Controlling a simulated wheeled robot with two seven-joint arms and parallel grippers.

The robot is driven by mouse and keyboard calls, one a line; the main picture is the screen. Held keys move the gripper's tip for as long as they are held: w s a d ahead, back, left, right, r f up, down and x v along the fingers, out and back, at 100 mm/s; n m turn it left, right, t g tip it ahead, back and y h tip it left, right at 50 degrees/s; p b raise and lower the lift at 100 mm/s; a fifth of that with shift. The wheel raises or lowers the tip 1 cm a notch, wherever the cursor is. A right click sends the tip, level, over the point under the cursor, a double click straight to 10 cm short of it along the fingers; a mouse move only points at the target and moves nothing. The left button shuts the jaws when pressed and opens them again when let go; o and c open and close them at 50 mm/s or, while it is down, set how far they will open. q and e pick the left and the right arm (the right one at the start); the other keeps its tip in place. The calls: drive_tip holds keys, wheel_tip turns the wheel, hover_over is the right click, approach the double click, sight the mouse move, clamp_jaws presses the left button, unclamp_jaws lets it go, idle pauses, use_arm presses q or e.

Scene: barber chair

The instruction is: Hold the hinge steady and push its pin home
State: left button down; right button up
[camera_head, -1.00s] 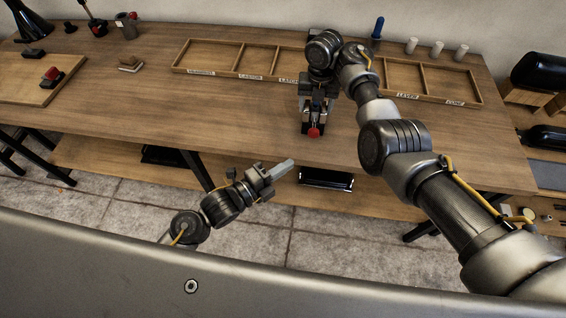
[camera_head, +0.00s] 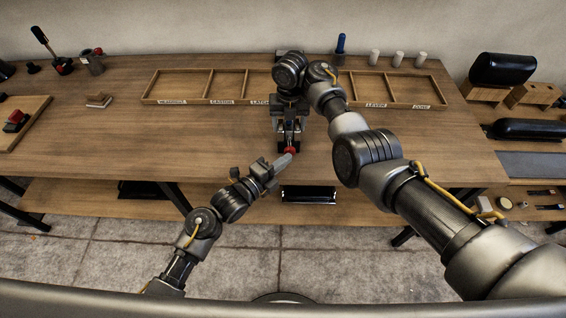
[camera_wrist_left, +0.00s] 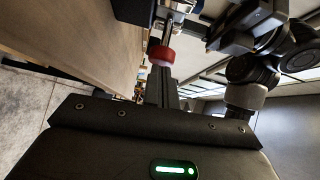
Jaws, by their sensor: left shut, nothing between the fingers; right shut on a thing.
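The pin shows its red head (camera_head: 290,150) at the bench's front edge; the left wrist view shows the red head (camera_wrist_left: 162,55) on a shiny metal shaft. The shaft runs into a dark part, seemingly the hinge (camera_wrist_left: 133,10). My left gripper (camera_head: 284,162) is shut and empty, its fingertips right at the red head; I cannot tell whether they touch. My right gripper (camera_head: 290,112) reaches in from above, shut on what seems to be the hinge, just behind the red head. My right wrist and fingers hide most of the hinge.
A wooden divided tray (camera_head: 200,101) with labelled compartments lies behind my right gripper. A blue-handled tool (camera_head: 340,43) and white cylinders (camera_head: 397,59) stand behind it. The bench top (camera_head: 110,150) is clear at front left. A lower shelf (camera_head: 100,202) runs beneath.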

sight(282, 148)
use_arm(q)
drive_tip(key=w, duration=0.5)
drive_tip(key=shift+a, duration=0.2)
use_arm(e)
drive_tip(key=shift+a, duration=0.1)
drive_tip(key=shift+s, duration=0.1)
use_arm(q)
drive_tip(key=shift+s+a, duration=0.1)
drive_tip(key=shift+s, duration=0.25)
drive_tip(key=s, duration=0.4)
drive_tip(key=shift+s+a, duration=0.25)
drive_tip(key=shift+s, duration=0.1)
drive_tip(key=v, duration=0.8)
drive_tip(key=shift+s+a, duration=0.15)
drive_tip(key=shift+s, duration=0.15)
